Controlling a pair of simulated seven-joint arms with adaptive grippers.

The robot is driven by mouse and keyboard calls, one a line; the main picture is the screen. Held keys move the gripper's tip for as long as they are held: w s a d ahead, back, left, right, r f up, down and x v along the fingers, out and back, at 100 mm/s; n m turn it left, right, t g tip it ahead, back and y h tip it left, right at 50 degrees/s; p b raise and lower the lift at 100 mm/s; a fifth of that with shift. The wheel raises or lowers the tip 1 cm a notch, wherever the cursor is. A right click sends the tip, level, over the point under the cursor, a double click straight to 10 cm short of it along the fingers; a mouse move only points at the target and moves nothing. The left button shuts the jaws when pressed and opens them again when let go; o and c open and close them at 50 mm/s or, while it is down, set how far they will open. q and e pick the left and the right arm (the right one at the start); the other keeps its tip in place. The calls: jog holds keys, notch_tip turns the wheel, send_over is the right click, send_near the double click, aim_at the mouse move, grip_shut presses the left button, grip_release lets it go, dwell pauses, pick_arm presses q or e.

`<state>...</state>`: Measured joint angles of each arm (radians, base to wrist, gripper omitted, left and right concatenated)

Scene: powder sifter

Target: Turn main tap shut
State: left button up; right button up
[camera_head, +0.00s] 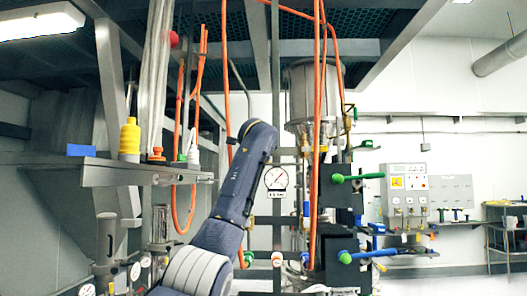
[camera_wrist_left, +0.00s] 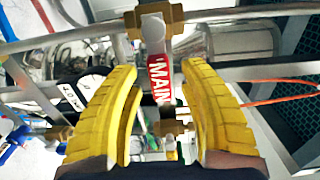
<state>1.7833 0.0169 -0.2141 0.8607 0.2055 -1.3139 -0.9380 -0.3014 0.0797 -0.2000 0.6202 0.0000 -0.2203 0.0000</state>
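The main tap shows in the left wrist view as a pale lever with a red label (camera_wrist_left: 161,82) reading "MAIN". A brass fitting (camera_wrist_left: 154,19) on a metal pipe is at its far end. My left gripper (camera_wrist_left: 157,68) has two yellow ridged fingers, one on each side of the lever. They stand apart and look open, with narrow gaps beside the label. In the head view my left arm reaches up into the middle, and its gripper is hidden. I cannot make out the main tap there. My right gripper is in neither view.
Orange hoses (camera_head: 317,150) hang in front of the steel vessel (camera_head: 303,95). A round gauge (camera_head: 276,178) and green-handled (camera_head: 358,177) and blue-handled (camera_head: 367,254) taps are nearby. A shelf (camera_head: 150,175) at left holds a yellow bottle (camera_head: 130,139). Pipes crowd the left wrist view.

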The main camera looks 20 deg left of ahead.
pick_arm(q)
jog(key=shift+s, duration=0.1)
jog(key=v, duration=1.1)
jog(key=shift+s, duration=0.35)
jog(key=shift+d, duration=0.1)
